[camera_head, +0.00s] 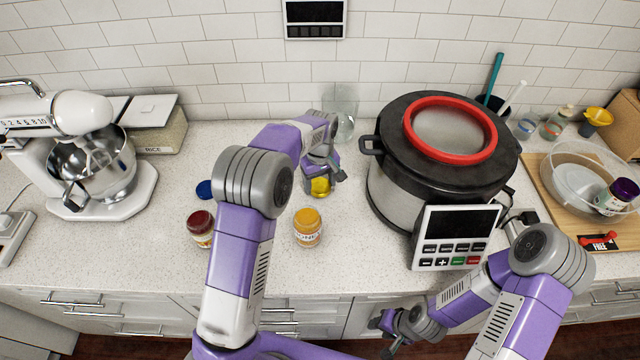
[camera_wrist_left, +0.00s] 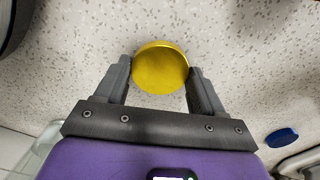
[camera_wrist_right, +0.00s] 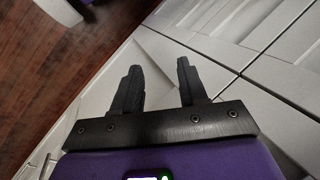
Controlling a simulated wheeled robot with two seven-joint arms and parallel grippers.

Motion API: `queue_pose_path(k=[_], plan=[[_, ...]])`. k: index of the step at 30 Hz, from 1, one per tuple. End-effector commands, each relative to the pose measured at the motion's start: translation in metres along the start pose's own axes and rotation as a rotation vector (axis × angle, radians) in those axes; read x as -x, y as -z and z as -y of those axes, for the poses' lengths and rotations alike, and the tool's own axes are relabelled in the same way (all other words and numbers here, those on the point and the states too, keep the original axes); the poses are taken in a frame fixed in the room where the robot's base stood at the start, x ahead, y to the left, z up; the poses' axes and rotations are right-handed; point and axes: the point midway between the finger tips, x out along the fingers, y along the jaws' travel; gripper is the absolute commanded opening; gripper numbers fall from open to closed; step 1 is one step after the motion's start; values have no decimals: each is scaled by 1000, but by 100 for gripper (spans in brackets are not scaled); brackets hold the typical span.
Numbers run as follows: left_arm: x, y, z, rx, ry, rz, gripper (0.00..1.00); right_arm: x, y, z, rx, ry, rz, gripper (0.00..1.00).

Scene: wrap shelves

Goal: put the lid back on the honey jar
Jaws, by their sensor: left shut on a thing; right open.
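The honey jar (camera_head: 307,228) stands upright on the counter, its label facing me and its top showing orange-yellow. The yellow lid (camera_head: 320,187) is behind the jar and a little to its right; it also shows in the left wrist view (camera_wrist_left: 160,68). My left gripper (camera_wrist_left: 158,70) is shut on the lid's sides. It shows in the head view (camera_head: 322,177) beyond the jar, apart from it. My right gripper (camera_wrist_right: 157,72) is open and empty, low in front of the cabinets; in the head view (camera_head: 385,338) it is at the bottom edge.
A red-topped jar (camera_head: 201,227) and a blue lid (camera_head: 204,189) are left of the honey jar. A large cooker (camera_head: 395,185) with a control panel (camera_head: 455,237) stands to the right. A clear glass (camera_head: 346,105) is at the back. The counter between mixer (camera_head: 100,185) and jars is clear.

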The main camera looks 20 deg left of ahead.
Motion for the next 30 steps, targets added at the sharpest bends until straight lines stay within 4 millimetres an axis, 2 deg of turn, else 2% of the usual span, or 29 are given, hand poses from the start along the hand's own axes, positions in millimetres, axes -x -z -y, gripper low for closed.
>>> queue_pose_path(k=[9,13,18,30], plan=[[65,1,0,0,-4,-4,41,12,0,5,0,0,0,43],[83,0,0,-1,-2,-3,41,15,-1,6,0,0,0,43],[93,0,0,-1,-1,-2,41,16,-1,6,0,0,0,43],[93,0,0,0,-1,-1,41,16,-1,6,0,0,0,43]])
